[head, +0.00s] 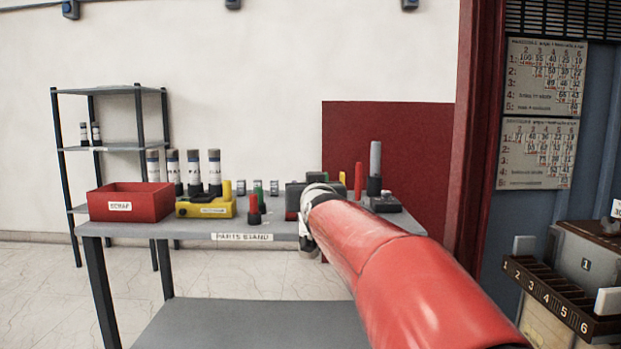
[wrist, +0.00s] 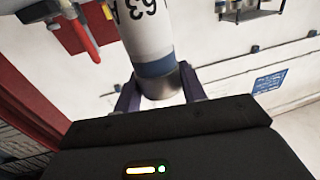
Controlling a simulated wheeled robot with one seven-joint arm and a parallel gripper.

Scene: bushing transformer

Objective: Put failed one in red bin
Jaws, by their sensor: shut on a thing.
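The red bin (head: 130,202), labelled SCRAP, sits at the left end of the parts stand (head: 200,229). In the wrist view my gripper (wrist: 160,92) is shut on a white bushing (wrist: 147,30) with dark lettering, a blue band and a grey end. The bushing's far end is cut off by the frame. In the head view my red arm reaches over the right part of the stand, well right of the bin. It hides the fingers and the held bushing there. Several bushings with dark lower parts (head: 194,172) stand upright behind the bin and the yellow device.
A yellow device (head: 206,208) sits just right of the bin. Red and green upright pieces (head: 254,207) and a dark tester-like unit (head: 383,202) are also on the stand. A metal rack (head: 110,146) stands at left. A slotted numbered holder (head: 562,294) is at right.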

